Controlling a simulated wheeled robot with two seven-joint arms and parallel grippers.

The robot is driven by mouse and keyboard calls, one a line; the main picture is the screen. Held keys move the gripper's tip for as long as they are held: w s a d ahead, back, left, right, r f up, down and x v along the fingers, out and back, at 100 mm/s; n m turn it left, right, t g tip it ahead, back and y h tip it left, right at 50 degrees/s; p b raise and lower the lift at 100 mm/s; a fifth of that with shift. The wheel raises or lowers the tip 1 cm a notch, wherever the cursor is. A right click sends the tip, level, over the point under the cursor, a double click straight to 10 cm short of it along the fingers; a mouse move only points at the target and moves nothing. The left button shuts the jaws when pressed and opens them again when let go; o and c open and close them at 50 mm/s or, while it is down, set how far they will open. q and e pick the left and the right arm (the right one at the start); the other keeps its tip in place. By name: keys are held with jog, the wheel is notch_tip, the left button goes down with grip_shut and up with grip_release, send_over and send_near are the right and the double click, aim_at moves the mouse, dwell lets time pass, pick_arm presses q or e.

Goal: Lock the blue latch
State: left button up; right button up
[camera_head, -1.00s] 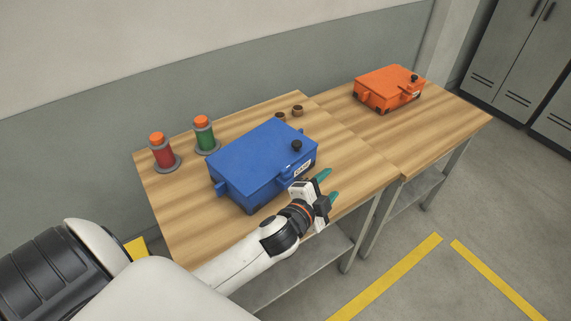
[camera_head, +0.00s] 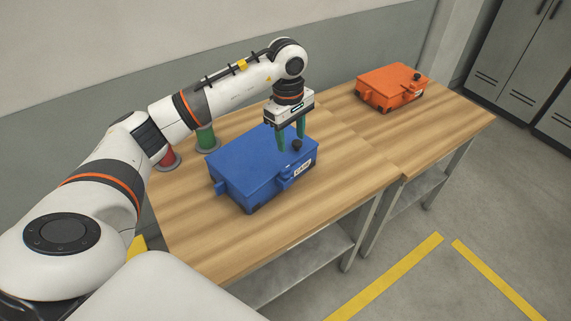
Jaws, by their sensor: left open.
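The blue box (camera_head: 250,165) sits on the wooden table with its lid down. A black knob (camera_head: 297,145) stands on its top near the right end. A small blue block (camera_head: 285,183) on its front side, left of a white label, may be part of the latch; I cannot tell if it is locked. My left gripper (camera_head: 290,143) points down over the right part of the box, its two green fingers apart and empty. The fingertips are close to the knob; I cannot tell if they touch anything. My right gripper is not in view.
An orange box (camera_head: 390,86) with a black knob sits on the far right table. A red spool (camera_head: 168,157) and a green spool (camera_head: 206,138) stand behind the blue box, partly hidden by my left arm. The table front (camera_head: 330,195) is clear.

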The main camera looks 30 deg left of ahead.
aim_at(286, 168)
pick_arm(q)
jog(key=shift+y, duration=0.3)
jog(key=f+p, duration=0.1)
jog(key=f, duration=0.2)
jog(key=a+f+p, duration=0.1)
jog(key=f, duration=0.2)
jog(key=f+p, duration=0.1)
jog(key=f, duration=0.3)
jog(key=shift+s+a, duration=0.15)
jog(key=shift+f, duration=0.75)
jog(key=c, duration=1)
